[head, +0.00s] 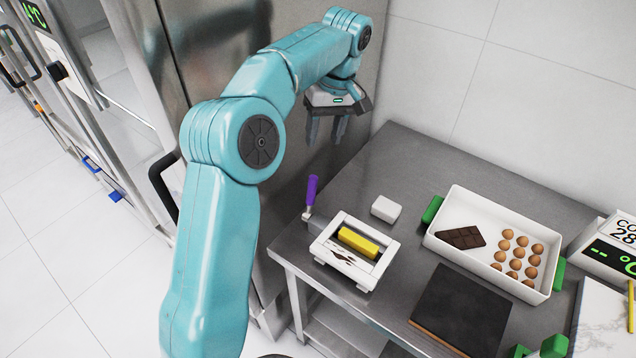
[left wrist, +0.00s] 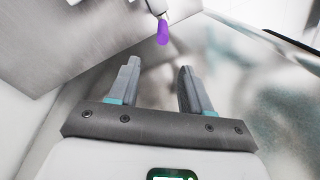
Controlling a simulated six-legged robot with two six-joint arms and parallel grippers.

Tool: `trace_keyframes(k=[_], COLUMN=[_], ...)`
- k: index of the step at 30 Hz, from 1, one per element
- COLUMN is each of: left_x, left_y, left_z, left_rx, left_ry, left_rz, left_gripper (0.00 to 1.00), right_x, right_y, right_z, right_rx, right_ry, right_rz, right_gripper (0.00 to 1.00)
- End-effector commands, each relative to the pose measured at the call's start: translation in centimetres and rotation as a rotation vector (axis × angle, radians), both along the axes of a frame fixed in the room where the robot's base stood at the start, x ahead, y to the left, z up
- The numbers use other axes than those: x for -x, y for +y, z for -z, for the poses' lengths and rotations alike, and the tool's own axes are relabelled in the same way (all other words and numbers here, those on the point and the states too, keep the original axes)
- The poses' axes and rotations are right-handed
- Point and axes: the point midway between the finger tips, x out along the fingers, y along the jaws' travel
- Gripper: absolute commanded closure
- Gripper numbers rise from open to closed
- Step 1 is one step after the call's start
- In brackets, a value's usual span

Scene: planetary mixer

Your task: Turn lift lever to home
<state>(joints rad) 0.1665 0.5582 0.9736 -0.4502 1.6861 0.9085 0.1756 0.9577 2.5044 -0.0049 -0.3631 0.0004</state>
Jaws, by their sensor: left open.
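A lever with a purple handle (head: 312,190) stands nearly upright at the left edge of the steel table, beside a white box. Its purple handle also shows in the left wrist view (left wrist: 162,32), above the gap between the fingers and apart from them. My left gripper (head: 327,128) is open and empty, pointing down behind and above the lever, near the steel cabinet and the wall. Its two spread fingers show in the left wrist view (left wrist: 160,70). The lever's base is partly hidden by the white box. My right gripper is not in view.
The white box (head: 330,262) holds a yellow block (head: 358,243). A white block (head: 386,209) lies behind it. A white tray (head: 445,233) holds chocolate and several eggs. A dark board (head: 462,308) lies in front. A steel cabinet (head: 215,55) stands left. The table's back left is clear.

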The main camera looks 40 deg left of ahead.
Motion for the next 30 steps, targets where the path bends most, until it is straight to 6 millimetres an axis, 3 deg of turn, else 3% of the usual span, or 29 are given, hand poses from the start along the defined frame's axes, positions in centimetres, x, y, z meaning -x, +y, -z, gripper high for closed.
trace_keyframes(k=[5,21,30], left_x=[0.9,2.8,2.8], left_y=[0.1,1.0,1.2], left_z=[2.1,13.7,15.9], left_rx=[0.001,0.002,0.000], left_ry=[0.003,0.003,-0.001], left_rz=[0.000,0.000,0.000], left_gripper=[0.52,0.52,0.52], right_x=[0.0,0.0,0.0], right_y=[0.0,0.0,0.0], right_z=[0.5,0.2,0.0], right_rx=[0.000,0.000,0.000], right_ry=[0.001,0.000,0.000], right_rz=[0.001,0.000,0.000], right_gripper=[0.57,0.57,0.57])
